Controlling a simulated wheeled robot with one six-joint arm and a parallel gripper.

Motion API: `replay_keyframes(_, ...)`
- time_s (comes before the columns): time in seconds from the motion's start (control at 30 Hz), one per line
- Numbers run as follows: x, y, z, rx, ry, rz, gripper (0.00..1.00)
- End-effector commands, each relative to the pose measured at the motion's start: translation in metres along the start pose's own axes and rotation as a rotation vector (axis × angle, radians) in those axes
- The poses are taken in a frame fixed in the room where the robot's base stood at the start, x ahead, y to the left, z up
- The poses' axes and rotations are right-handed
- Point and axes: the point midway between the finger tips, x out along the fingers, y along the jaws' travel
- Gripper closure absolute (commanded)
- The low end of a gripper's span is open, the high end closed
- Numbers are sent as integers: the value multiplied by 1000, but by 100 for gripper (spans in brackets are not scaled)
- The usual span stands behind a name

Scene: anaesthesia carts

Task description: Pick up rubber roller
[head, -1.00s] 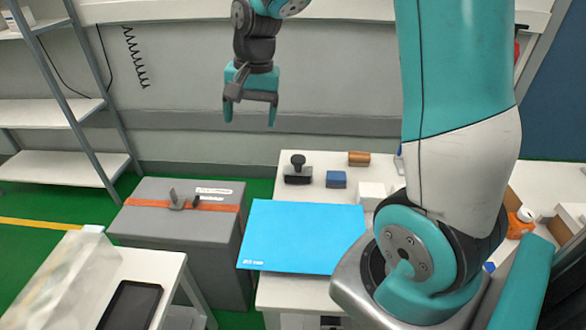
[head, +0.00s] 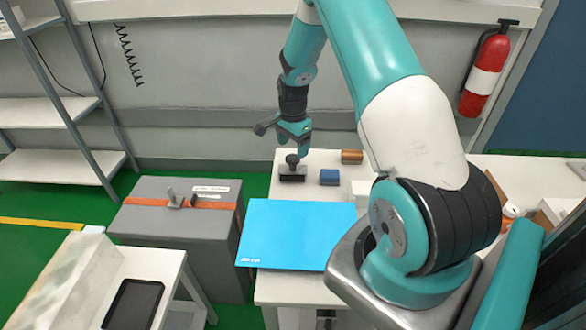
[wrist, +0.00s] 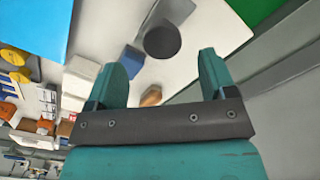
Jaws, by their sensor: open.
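A dark tool with a round knob on an upright handle and a dark block-like base, which I take for the rubber roller (head: 292,173), stands at the back left of the white table. My gripper (head: 290,138) is open and empty, above and close to its knob. In the wrist view the dark knob (wrist: 162,40) shows just beyond the gap between the two teal fingertips (wrist: 162,66). The fingers do not visibly touch it. The knob hides part of the base in the wrist view.
A blue block (head: 329,178) and a brown rounded piece (head: 352,157) lie to the right of the tool. A blue sheet (head: 298,235) covers the table's front left. A grey case (head: 185,235) stands left of the table. The wall (head: 215,140) is behind.

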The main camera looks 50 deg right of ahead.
Motion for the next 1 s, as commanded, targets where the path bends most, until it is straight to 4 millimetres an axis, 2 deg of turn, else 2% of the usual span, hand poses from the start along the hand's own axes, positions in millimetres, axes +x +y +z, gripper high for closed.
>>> replay_keyframes(0.17,10,-1,0,-1,-1,1,23)
replay_keyframes(0.5,53,-3,-1,-2,0,0,23)
replay_keyframes(0.77,57,-3,-1,-2,0,-1,23)
replay_keyframes(1.0,56,-3,-1,-2,0,-1,76)
